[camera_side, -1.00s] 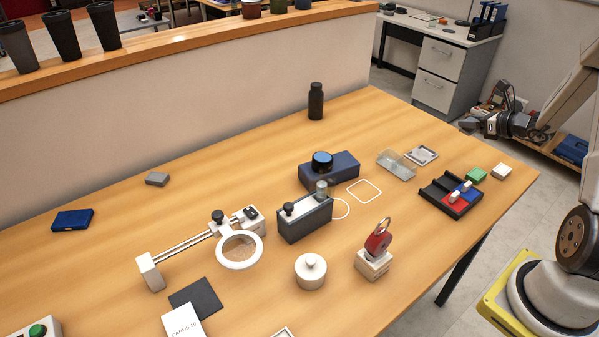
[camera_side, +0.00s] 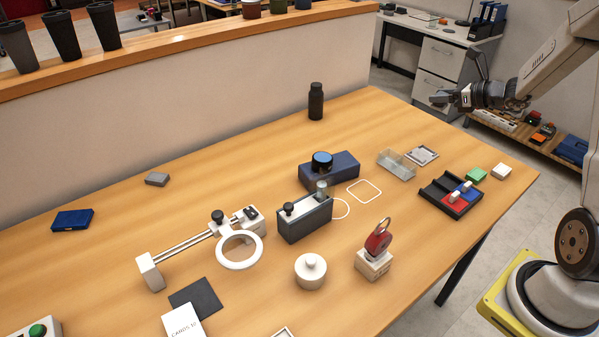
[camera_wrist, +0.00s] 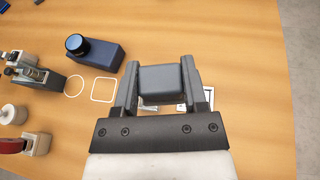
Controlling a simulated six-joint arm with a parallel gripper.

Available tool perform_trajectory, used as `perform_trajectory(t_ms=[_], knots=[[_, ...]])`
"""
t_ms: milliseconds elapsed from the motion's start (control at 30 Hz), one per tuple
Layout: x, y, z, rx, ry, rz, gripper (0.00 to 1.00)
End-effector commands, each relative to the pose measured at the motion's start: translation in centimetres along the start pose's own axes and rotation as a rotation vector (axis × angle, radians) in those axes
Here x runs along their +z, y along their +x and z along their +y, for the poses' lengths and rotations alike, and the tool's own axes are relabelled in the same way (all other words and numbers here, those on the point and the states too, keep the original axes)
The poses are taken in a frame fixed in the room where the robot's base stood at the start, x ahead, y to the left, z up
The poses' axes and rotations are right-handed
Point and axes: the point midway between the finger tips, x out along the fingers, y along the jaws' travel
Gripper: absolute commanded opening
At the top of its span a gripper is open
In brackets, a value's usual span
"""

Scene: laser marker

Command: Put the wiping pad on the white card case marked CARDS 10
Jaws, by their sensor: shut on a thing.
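The white card case (camera_side: 183,322), with lettering that reads like CARDS 10, lies at the front left of the table in the side view, its lower end cut off by the frame edge. It lies against or over the corner of a dark flat sheet (camera_side: 197,296). My gripper (camera_side: 440,100) is in the air beyond the table's right end, far from the case. In the wrist view my gripper (camera_wrist: 160,66) is shut on a dark grey rounded block, which I take as the wiping pad (camera_wrist: 162,84). The card case is outside the wrist view.
Between lie a magnifier stand (camera_side: 238,249), a white lidded pot (camera_side: 310,271), a red padlock (camera_side: 378,242) on a block, a dark device (camera_side: 304,220) and a blue box (camera_side: 329,170). A black tray (camera_side: 436,197) and clear tray (camera_side: 396,165) stand at right. A black bottle (camera_side: 316,101) stands behind.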

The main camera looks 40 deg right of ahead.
Motion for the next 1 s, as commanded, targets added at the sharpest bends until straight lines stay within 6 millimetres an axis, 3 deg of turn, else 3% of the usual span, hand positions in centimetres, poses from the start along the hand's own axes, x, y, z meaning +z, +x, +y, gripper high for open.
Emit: perform_trajectory(t_ms=[200,500,733,1000], knots=[[1.8,4.2,6.4,0.129,-0.052,-0.003,0.00],[3.5,8.2,15.7,0.298,-0.120,-0.005,0.00],[4.2,9.9,23.2,0.428,-0.173,-0.005,0.00],[4.5,10.5,32.0,0.580,-0.235,-0.005,0.00]])
